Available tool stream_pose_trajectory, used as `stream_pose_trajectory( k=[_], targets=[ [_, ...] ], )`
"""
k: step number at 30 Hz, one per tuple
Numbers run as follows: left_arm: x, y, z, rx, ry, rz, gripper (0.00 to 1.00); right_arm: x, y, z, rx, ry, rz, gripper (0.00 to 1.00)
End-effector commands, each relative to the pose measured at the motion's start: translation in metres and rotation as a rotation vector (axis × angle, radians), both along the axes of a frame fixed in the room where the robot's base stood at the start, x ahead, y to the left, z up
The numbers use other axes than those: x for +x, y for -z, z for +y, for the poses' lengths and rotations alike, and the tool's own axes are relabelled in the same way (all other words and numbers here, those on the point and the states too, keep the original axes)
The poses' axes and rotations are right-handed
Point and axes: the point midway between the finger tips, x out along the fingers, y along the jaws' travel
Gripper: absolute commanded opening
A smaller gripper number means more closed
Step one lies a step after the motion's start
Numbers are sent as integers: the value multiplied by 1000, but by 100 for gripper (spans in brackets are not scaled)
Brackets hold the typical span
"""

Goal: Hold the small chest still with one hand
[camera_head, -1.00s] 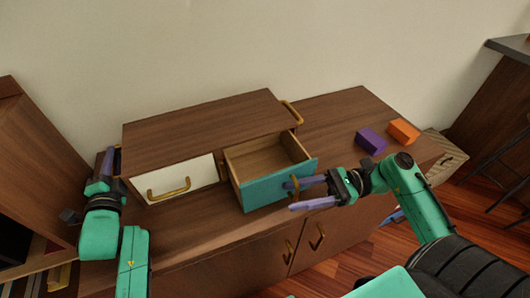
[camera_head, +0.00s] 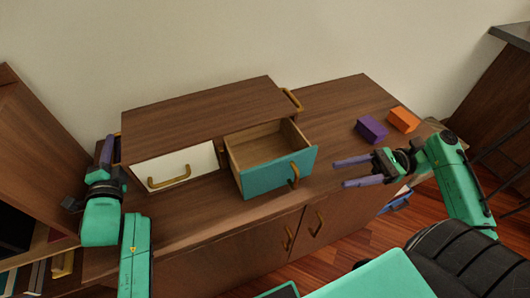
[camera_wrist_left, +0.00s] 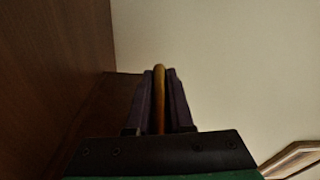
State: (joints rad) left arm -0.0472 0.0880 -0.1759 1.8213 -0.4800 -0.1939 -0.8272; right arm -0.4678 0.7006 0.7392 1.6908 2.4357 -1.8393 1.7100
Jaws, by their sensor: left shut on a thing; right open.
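The small wooden chest (camera_head: 205,115) stands on a brown cabinet top. Its white drawer (camera_head: 150,178) is shut, and its teal drawer (camera_head: 277,175) is pulled out, with no object seen inside. A brass handle (camera_head: 292,99) sits on the chest's right side. My left gripper (camera_head: 107,150) is at the chest's left side. In the left wrist view its fingers are shut on a brass side handle (camera_wrist_left: 159,90); in the head view that handle is mostly hidden. My right gripper (camera_head: 347,173) is open and empty, to the right of the teal drawer and apart from its handle (camera_head: 294,175).
A purple block (camera_head: 371,129) and an orange block (camera_head: 403,119) lie on the right part of the cabinet top (camera_head: 335,110). A wooden shelf unit (camera_head: 35,150) stands close at the left. A wall rises behind the chest.

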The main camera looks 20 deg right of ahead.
Motion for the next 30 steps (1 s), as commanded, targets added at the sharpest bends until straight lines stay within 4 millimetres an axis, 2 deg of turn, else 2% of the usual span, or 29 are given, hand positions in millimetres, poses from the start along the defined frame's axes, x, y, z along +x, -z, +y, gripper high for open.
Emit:
stream_pose_trajectory(
  k=[1,11,12,14,15,25,28,30],
  targets=[
    [0,7,-1,-1,1,14,0,0,1,0,0,0,0,53],
    [0,4,-1,-1,2,13,0,0,-2,0,0,0,1,53],
    [0,4,-1,-1,2,13,24,0,-2,0,0,0,1,53],
    [0,4,-1,-1,1,12,47,0,-1,0,0,0,1,53],
    [0,3,-1,-1,1,10,55,0,-1,0,0,0,1,53],
    [-3,1,0,-1,1,5,55,0,-2,0,0,0,1,53],
    [-16,2,1,1,0,7,55,0,-2,0,0,0,1,53],
    [-33,2,3,0,1,8,55,0,-2,0,0,0,1,53]
  ],
)
